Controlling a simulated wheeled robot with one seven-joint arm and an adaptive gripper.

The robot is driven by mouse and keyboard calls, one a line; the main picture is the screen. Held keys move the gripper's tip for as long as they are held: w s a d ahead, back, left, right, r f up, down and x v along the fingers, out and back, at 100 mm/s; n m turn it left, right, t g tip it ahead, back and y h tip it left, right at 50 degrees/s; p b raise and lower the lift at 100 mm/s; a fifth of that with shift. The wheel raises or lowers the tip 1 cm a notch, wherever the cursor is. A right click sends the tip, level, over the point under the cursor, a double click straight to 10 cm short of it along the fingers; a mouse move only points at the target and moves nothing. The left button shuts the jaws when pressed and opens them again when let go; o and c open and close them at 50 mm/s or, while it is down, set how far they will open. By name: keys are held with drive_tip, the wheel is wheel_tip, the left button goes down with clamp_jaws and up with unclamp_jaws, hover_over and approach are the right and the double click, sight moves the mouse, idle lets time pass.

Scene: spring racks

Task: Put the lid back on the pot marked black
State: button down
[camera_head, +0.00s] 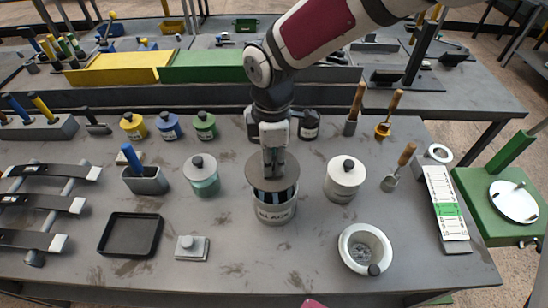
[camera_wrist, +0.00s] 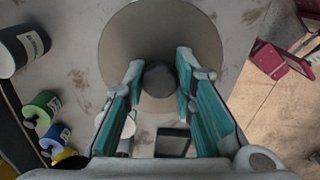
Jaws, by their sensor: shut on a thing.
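The pot marked BLACK (camera_head: 274,212) stands upright on the grey table at the centre of the head view. Its mouth is partly uncovered at the front, with dark stripes showing inside. A round grey-brown lid (camera_head: 257,173) is over the pot, with a gap at the near side; the far rim is hidden, so I cannot tell whether they touch there. My gripper (camera_head: 273,165) points down from above and is shut on the lid's dark knob. In the wrist view the knob (camera_wrist: 159,78) sits between my gripper's fingertips (camera_wrist: 158,72), with the lid (camera_wrist: 130,48) behind it.
A lidded green pot (camera_head: 205,183) stands to the left and a lidded white pot (camera_head: 342,185) to the right. Small paint jars (camera_head: 169,127) stand behind. A black tray (camera_head: 130,236) and a white bowl (camera_head: 352,241) lie nearer the front. The table directly before the pot is clear.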

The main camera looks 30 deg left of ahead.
drive_tip(key=shift+w+f, duration=0.1)
drive_tip(key=shift+w, duration=0.3)
drive_tip(key=shift+w+f+b, duration=0.1)
drive_tip(key=shift+f+b, duration=0.55)
drive_tip(key=shift+f, duration=1.4)
drive_tip(key=shift+f+b, duration=0.45)
drive_tip(key=shift+f, duration=0.55)
drive_tip(key=shift+f+b, duration=0.15)
drive_tip(key=shift+b, duration=0.25)
idle(0.4)
drive_tip(key=c, duration=0.8)
unclamp_jaws()
drive_tip(key=shift+o, duration=0.2)
drive_tip(key=shift+r+p, duration=1.3)
drive_tip(key=shift+r, duration=2.2)
